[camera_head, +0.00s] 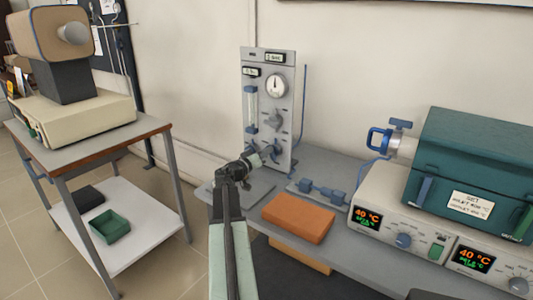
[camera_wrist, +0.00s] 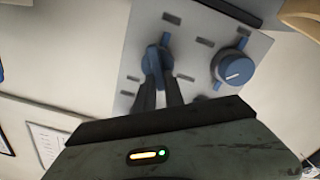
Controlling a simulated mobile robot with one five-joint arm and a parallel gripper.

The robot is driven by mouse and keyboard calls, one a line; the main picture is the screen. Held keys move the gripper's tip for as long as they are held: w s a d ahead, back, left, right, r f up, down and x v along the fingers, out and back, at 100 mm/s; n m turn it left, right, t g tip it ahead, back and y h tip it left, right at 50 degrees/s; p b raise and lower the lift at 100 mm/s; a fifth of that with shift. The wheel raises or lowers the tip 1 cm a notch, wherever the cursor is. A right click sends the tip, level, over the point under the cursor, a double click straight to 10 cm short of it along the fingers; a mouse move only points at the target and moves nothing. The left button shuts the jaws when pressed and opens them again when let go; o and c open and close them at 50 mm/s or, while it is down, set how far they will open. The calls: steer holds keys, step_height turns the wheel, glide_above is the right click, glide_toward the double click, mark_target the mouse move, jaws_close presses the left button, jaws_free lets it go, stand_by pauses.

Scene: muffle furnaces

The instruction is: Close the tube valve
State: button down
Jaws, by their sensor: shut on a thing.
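My gripper (camera_head: 258,158) reaches the lower part of a grey gas panel (camera_head: 287,70), which stands upright against the wall. In the wrist view, my fingers (camera_wrist: 160,88) are shut on a blue knob (camera_wrist: 154,58) on the panel face. My fingers hide part of this knob. A second, round blue knob (camera_wrist: 232,70) with a white mark is to its right in that view. A metal tube end (camera_head: 402,146) juts from the teal furnace (camera_head: 470,150), with a blue T-shaped valve handle (camera_head: 400,124) on top and a blue loop (camera_head: 377,139) at its end. My gripper is apart from that valve.
An orange block (camera_head: 298,218) and a blue fitting on a grey plate (camera_head: 322,190) lie on the grey bench (camera_head: 345,250). Control units (camera_head: 380,215) showing 40 °C stand under the furnace. A cart (camera_head: 100,155) with a beige device stands at left.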

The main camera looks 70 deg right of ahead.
steer(key=n, duration=0.3)
steer(key=f+n+b, duration=0.1)
steer(key=n, duration=0.3)
steer(key=w+n, duration=0.1)
steer(key=n, duration=0.3)
steer(key=shift+f, duration=0.25)
steer(key=shift+n, duration=0.4)
steer(key=c, duration=1.4)
jaws_free()
steer(key=shift+c, duration=0.2)
steer(key=shift+a, duration=0.1)
steer(key=v, duration=0.7)
steer(key=shift+a, duration=0.25)
